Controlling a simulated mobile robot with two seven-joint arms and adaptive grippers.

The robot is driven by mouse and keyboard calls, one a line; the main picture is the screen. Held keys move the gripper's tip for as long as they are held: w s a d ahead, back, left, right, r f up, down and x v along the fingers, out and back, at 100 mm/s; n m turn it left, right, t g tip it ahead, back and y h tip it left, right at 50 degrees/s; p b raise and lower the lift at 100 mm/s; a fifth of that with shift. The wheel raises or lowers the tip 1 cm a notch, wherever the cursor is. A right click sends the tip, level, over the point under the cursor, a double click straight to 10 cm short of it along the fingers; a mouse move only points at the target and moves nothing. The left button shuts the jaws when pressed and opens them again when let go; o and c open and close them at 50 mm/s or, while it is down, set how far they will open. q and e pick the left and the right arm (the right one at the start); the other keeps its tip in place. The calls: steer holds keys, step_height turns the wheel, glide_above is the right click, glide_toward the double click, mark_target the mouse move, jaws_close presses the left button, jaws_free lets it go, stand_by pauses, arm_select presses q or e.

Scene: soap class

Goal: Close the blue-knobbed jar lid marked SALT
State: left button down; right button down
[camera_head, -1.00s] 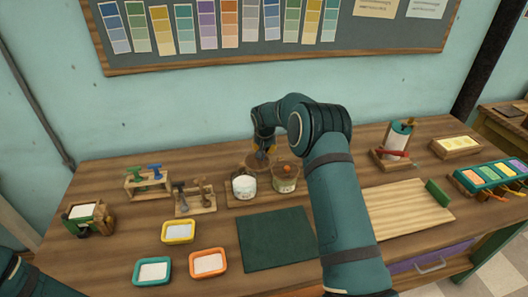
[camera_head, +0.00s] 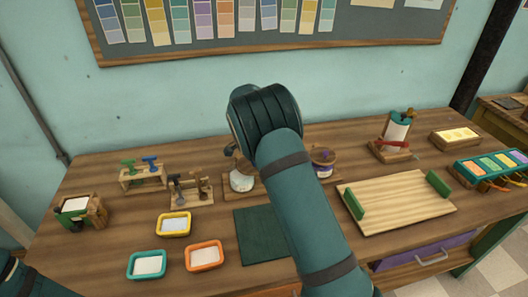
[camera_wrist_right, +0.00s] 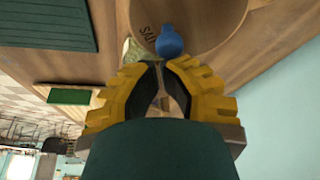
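In the right wrist view, the round wooden lid (camera_wrist_right: 212,18) marked SALT fills the top, with its blue knob (camera_wrist_right: 171,42) just beyond the fingertips. My right gripper (camera_wrist_right: 160,68) has its fingers close together with nothing held between them; whether it touches the knob I cannot tell. In the head view, the white jar (camera_head: 242,181) stands at the back middle, partly behind my right arm.
A jar with a purple knob (camera_head: 323,161) stands right of my arm. Stamps (camera_head: 189,190) on a wooden rack are to the left. A dark green mat (camera_head: 258,236), an orange dish (camera_head: 205,256) and a green-handled board (camera_head: 397,202) lie in front.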

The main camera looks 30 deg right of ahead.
mark_target(246, 171)
steer(key=a+m, duration=0.1)
steer(key=s+a+m+g+p, duration=0.1)
steer(key=m, duration=0.1)
steer(key=shift+a+r, duration=0.1)
steer(key=shift+a, duration=0.3)
steer(key=shift+s+a+m+g+p, duration=0.15)
steer(key=shift+a+m+g+p, duration=0.15)
steer(key=shift+a+m, duration=0.5)
steer(key=shift+a, duration=0.35)
steer(key=shift+a, duration=0.1)
steer(key=shift+w+a, duration=0.35)
steer(key=shift+w, duration=0.35)
